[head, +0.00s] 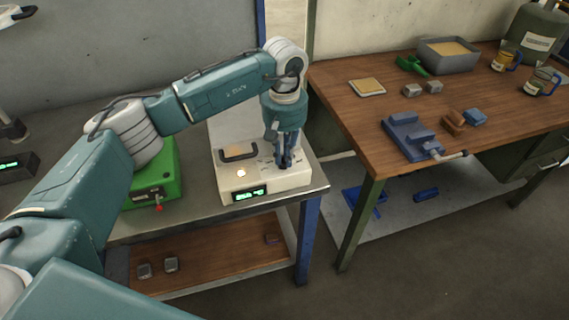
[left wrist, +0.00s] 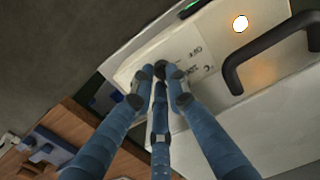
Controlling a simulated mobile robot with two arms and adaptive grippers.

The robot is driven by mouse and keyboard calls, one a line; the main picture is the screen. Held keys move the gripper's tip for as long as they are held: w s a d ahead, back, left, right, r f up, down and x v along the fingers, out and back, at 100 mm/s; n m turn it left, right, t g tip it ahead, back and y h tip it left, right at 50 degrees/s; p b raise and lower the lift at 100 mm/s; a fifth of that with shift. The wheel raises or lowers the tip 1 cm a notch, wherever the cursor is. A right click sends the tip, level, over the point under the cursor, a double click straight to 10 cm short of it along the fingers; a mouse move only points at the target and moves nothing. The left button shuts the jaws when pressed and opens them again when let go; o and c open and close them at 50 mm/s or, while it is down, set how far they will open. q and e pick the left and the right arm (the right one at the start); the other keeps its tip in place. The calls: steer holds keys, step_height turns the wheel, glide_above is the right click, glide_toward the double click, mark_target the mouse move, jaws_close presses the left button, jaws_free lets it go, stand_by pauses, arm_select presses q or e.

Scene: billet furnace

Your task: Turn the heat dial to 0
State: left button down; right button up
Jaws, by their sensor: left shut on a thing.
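The furnace (head: 232,186) is a cream box near the right end of the grey bench. Its front carries a green display (head: 250,193) that is too small to read surely. My left gripper (head: 285,160) points down at the right part of its top. In the left wrist view its blue fingers (left wrist: 160,74) are closed in around a small dark knob, the heat dial (left wrist: 159,66), beside printed markings on the panel. The fingers hide most of the dial, so its setting cannot be told. My right gripper is not in view.
A black handle (head: 238,153) and a lit round lamp (head: 241,173) are on the furnace, left of my gripper. A green device (head: 152,178) stands further left. The wooden table (head: 350,120) at right holds a blue vise (head: 408,137), a grey bin (head: 447,55) and mugs.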

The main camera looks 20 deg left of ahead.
arm_select(q)
steer(key=n+b, duration=0.1)
steer(key=n, duration=0.1)
steer(key=n+b, duration=0.2)
steer(key=shift+w+a+f+n, duration=0.1)
steer(key=shift+w+f+n, duration=0.05)
steer(key=shift+n, duration=0.15)
steer(key=n+b, duration=0.3)
steer(key=n, duration=0.1)
steer(key=shift+a+n, duration=0.1)
steer(key=shift+n, duration=0.2)
steer(key=n+b, duration=0.1)
steer(key=n, duration=0.2)
steer(key=shift+n, duration=0.3)
steer(key=shift+a+r+n+b, duration=0.15)
steer(key=shift+n+b, duration=0.2)
steer(key=shift+n, duration=0.65)
steer(key=shift+r+n+b, duration=0.1)
steer(key=shift+n+b, duration=0.2)
steer(key=shift+n, duration=0.7)
steer(key=c, duration=1.7)
jaws_free()
